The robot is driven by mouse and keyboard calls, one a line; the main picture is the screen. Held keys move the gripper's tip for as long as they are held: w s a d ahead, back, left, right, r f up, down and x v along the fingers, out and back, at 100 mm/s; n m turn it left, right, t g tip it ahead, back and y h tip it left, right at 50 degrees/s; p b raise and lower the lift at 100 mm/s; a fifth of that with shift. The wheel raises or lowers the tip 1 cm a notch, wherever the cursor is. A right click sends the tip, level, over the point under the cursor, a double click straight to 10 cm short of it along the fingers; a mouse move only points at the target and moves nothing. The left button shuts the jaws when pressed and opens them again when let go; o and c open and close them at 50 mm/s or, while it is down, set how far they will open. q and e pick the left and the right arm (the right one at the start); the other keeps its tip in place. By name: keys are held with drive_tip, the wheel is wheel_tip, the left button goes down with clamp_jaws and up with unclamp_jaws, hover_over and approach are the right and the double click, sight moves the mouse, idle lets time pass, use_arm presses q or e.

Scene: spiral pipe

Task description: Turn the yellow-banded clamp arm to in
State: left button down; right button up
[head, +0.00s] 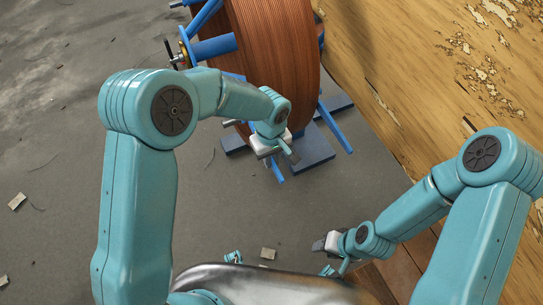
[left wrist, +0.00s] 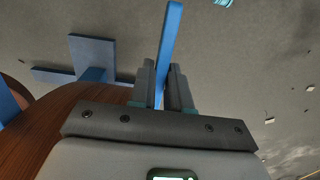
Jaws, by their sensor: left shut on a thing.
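My left gripper (head: 289,153) is shut on a slim blue bar (head: 276,172) at the front of the copper pipe coil's blue stand. The left wrist view shows this blue bar (left wrist: 171,40) between the two fingers (left wrist: 162,88), sticking out beyond them. I see no yellow band on the held part; the gripper hides some of the bar. A small yellow part (head: 182,48) shows at the stand's upper left, beside a black and red piece. My right gripper (head: 322,245) is low and away from the coil, and its jaw gap is not clear.
The large copper coil (head: 275,60) stands on blue feet (head: 313,148). Another blue bar (head: 335,128) slants down at its right. A worn wooden surface (head: 440,70) lies to the right. The grey floor (head: 225,205) is mostly clear, with small scraps.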

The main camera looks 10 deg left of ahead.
use_arm(q)
drive_tip(key=r+g+p, duration=0.1)
drive_tip(key=r+p, duration=0.1)
drive_tip(key=w+r+g+h+p, duration=0.1)
drive_tip(key=r+p, duration=0.1)
drive_tip(key=r+g+h+p, duration=0.1)
drive_tip(key=r+p, duration=0.1)
drive_tip(key=p, duration=0.1)
drive_tip(key=shift+w+a+r, duration=0.2)
drive_tip(key=shift+a+r, duration=0.1)
drive_tip(key=shift+a, duration=0.1)
drive_tip(key=shift+w+a+r+g+h+p, duration=0.2)
drive_tip(key=shift+w+r+g+h+p, duration=0.15)
drive_tip(key=shift+r+g+h+p, duration=0.25)
drive_tip(key=shift+w+a+r+g+h, duration=0.2)
drive_tip(key=shift+w+r+g, duration=0.1)
drive_tip(key=shift+r, duration=0.2)
drive_tip(key=shift+w+a+r+g+h, duration=0.15)
drive_tip(key=shift+r+g, duration=0.15)
drive_tip(key=shift+r, duration=0.15)
drive_tip(key=c, duration=1.2)
unclamp_jaws()
drive_tip(key=shift+o, duration=0.2)
drive_tip(key=v, duration=0.7)
drive_tip(key=shift+r, duration=0.2)
drive_tip(key=shift+w+a, duration=0.1)
drive_tip(key=shift+w, duration=0.05)
